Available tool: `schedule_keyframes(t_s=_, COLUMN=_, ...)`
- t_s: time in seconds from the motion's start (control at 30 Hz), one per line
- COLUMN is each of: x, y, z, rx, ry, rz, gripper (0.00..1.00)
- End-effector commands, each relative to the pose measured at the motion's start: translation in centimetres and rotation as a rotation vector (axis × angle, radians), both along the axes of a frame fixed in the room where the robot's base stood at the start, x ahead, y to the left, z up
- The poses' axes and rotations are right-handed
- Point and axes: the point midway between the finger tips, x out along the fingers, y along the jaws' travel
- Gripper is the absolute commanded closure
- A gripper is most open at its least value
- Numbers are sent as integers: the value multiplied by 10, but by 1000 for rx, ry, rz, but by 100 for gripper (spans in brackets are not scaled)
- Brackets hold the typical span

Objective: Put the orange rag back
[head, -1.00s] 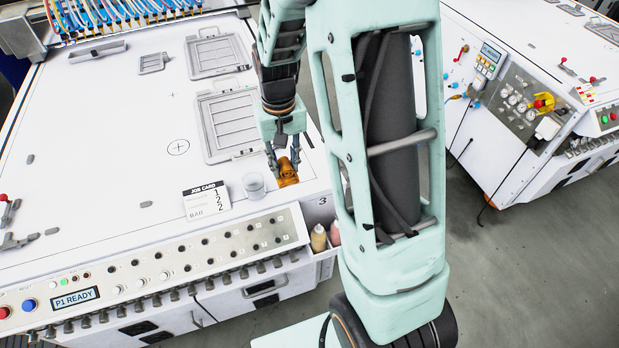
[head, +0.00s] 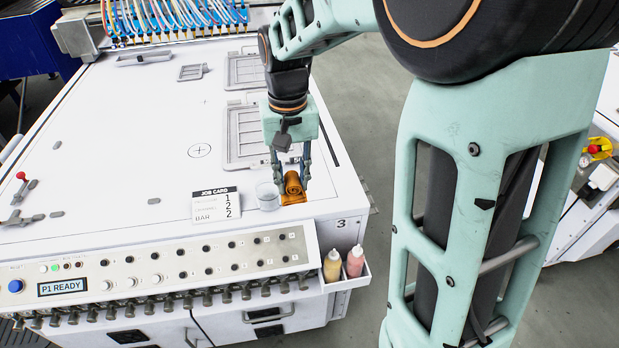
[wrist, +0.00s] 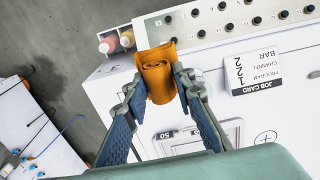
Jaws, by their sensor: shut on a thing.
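The orange rag (head: 293,190) is a rolled cloth at the front right corner of the white machine top, just right of a clear cup (head: 267,196). My gripper (head: 291,180) points down over it with a finger on each side. In the wrist view, the rag (wrist: 157,76) sits between the two blue-grey fingertips (wrist: 155,88), its roll end showing. My gripper is shut on it. I cannot tell whether the rag's underside touches the machine top.
A job card (head: 216,204) stands left of the cup. Two bottles, yellow (head: 332,265) and pink (head: 355,261), sit in a side holder at the front corner. Flat framed panels (head: 243,135) lie behind my gripper. The middle of the machine top (head: 130,160) is mostly clear.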

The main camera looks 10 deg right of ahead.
Motion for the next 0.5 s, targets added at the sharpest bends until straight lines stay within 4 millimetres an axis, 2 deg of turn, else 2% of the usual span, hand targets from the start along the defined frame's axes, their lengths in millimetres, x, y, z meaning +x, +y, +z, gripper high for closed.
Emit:
schedule_keyframes(t_s=0.27, x=53, y=-40, z=-29, rx=1, ry=4, rz=-4, gripper=96)
schedule_keyframes(t_s=0.4, x=69, y=-52, z=-57, rx=1, ry=4, rz=-2, gripper=96)
schedule_keyframes(t_s=0.5, x=78, y=-59, z=-70, rx=1, ry=3, rz=-1, gripper=96)
